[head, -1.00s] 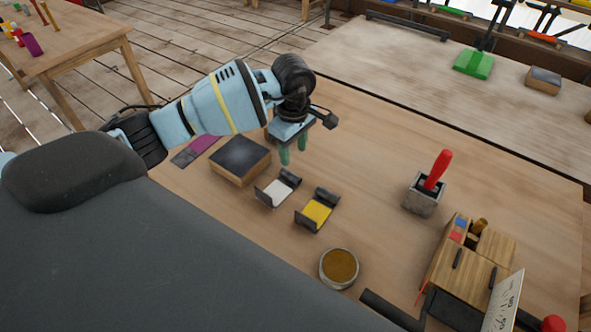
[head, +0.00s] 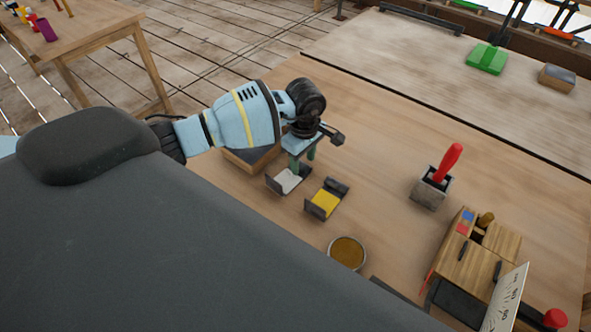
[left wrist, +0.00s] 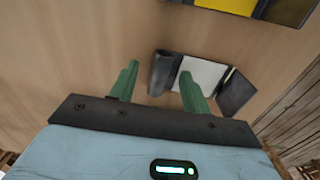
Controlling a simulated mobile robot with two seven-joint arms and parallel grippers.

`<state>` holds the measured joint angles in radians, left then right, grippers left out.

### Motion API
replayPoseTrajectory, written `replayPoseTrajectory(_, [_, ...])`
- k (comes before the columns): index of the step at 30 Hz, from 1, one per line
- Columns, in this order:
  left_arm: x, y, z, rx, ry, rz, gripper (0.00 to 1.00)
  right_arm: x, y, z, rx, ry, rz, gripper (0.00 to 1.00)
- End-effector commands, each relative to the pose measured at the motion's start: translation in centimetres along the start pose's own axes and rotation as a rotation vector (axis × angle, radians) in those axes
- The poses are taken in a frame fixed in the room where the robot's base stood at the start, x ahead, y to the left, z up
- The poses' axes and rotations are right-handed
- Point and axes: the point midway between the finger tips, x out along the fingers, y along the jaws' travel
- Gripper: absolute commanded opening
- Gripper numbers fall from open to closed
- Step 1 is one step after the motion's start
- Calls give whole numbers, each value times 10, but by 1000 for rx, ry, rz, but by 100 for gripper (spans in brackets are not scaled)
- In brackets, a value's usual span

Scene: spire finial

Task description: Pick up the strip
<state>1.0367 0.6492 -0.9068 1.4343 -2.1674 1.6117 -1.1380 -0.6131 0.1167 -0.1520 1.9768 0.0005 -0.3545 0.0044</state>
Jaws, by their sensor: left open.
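A white strip (head: 288,180) lies in a small dark holder with raised ends on the wooden table. A yellow strip (head: 325,203) lies in a similar holder to its right. Which one the task means, I cannot tell. My left gripper (head: 303,162) is open and points down just behind the white strip's holder. In the left wrist view, the open green fingers of the left gripper (left wrist: 158,72) are at the holder's left part, and one finger overlaps the white strip (left wrist: 207,74). The yellow strip (left wrist: 285,9) shows at the top edge. My right gripper is not in view.
A dark-topped wooden block (head: 245,160) sits just left of the left gripper, partly hidden by the arm. A round tin (head: 347,252), a red-handled tool in a grey block (head: 433,186) and a wooden box (head: 476,262) stand to the right. The table's middle is clear.

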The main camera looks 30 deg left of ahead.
Motion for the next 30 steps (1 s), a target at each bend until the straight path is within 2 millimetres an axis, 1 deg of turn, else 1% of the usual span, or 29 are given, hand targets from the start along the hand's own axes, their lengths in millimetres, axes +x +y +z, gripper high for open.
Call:
replayPoseTrajectory(3, [5,0,0,-1,-1,-1,47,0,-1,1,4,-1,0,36])
replayPoseTrajectory(8, [5,0,0,0,-1,0,47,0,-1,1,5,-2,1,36])
replayPoseTrajectory(11, [4,0,0,-1,-1,0,37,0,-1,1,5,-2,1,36])
replayPoseTrajectory(19, [4,0,0,-1,0,0,1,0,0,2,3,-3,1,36])
replayPoseTrajectory(20, [4,0,0,-1,0,0,0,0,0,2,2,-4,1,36])
replayPoseTrajectory(30, [2,0,0,-1,0,1,0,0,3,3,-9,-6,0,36])
